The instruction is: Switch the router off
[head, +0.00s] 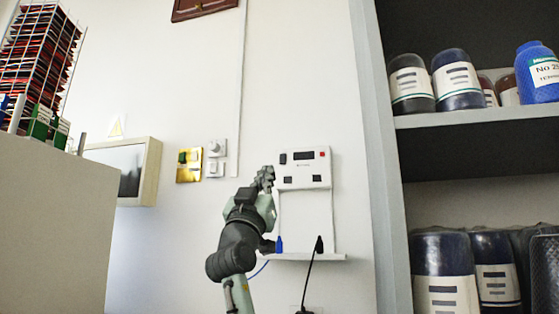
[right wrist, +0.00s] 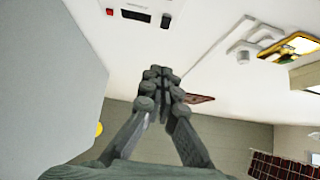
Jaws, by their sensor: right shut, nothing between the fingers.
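A white wall box with a dark display (head: 304,168), which I take to be the router, hangs on the wall in the middle of the head view. A black switch (head: 283,158) sits at its upper left and a red button (head: 322,155) at its upper right. My right gripper (head: 266,175) is shut and empty, just left of the box in the picture. In the right wrist view, the fingertips (right wrist: 160,74) are together, with the box (right wrist: 148,5) beyond them, apart in the picture. The black switch (right wrist: 165,21) shows there too. My left gripper is not in view.
Below the box is a narrow white shelf (head: 325,257) with a blue plug (head: 279,243) and a black plug (head: 319,244), with cords. White wall switches (head: 216,147) and a brass plate (head: 189,165) are to the left. A shelf unit (head: 384,160) with jars stands right.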

